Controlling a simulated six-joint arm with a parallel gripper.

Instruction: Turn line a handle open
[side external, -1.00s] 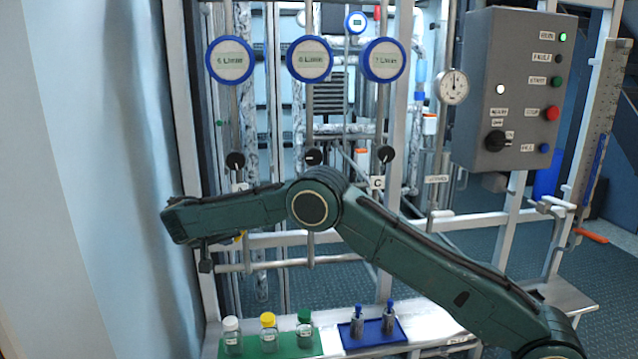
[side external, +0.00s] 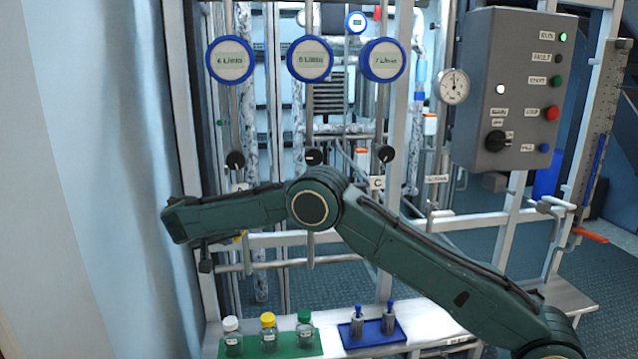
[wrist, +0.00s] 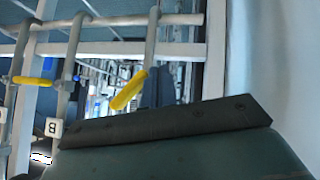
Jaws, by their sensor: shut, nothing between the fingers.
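The line A handle (wrist: 130,90) is the nearest yellow lever in the wrist view. It slants across its grey pipe (wrist: 152,40), neither along it nor square to it. No A label is readable there. In the side external view only a speck of yellow (side external: 240,237) shows beside my arm. My gripper (side external: 205,265) is a small dark shape below the arm's end, close to the lower left pipes. It looks shut with nothing in it. I cannot tell whether it touches the handle.
Another yellow handle (wrist: 32,81) lies across the pipe by the B label (wrist: 53,127). A horizontal rail (wrist: 120,20) crosses the pipes. Bottles on a green mat (side external: 285,347) and a blue tray (side external: 365,338) stand below. A wall (side external: 110,180) is close at left.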

